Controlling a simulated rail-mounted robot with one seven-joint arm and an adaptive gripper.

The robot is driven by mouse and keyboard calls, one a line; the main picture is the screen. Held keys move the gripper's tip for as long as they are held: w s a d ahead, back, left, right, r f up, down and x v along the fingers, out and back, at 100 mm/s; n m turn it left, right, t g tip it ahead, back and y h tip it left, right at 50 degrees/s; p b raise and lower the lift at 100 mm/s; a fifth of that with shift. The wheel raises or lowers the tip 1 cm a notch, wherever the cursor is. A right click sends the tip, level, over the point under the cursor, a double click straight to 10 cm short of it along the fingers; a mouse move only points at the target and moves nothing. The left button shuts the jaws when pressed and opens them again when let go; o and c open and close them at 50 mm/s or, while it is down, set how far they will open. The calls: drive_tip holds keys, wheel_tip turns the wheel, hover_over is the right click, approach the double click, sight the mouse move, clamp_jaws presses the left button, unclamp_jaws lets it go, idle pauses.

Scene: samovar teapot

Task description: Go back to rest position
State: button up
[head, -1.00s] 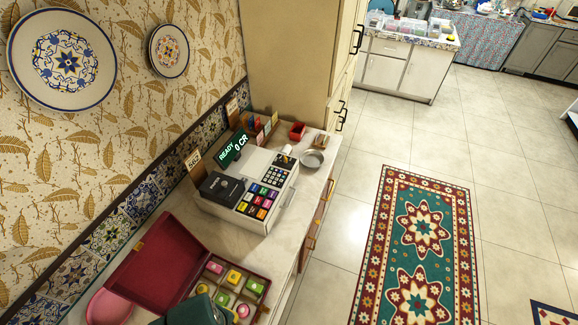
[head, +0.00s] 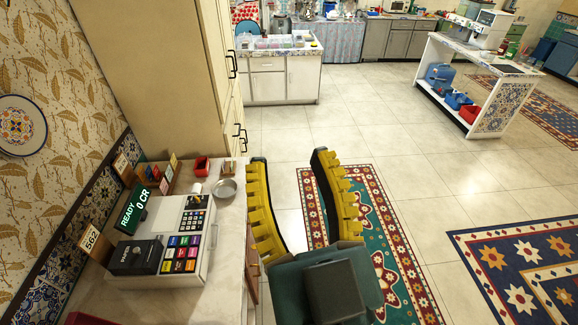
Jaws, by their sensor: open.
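My gripper (head: 303,205) shows in the lower middle of the head view, with two yellow ribbed fingers spread wide apart. It is open, and nothing is between the fingers. It is seen over the floor and the green and red rug (head: 385,255), just right of the counter's edge. No samovar or teapot can be made out for certain in this view.
A cash register (head: 165,250) stands on the counter (head: 232,215) at left, with a metal bowl (head: 227,190) and red box (head: 202,164) behind it. A tall cabinet (head: 155,75) rises beyond. A white island (head: 275,80) and a shelf cart (head: 470,85) stand farther off. The tiled floor between is open.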

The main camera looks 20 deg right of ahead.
wheel_tip(320, 180, up, 15)
drive_tip(key=p, duration=1.4)
drive_tip(key=shift+f+p, duration=0.15)
drive_tip(key=shift+p, duration=0.2)
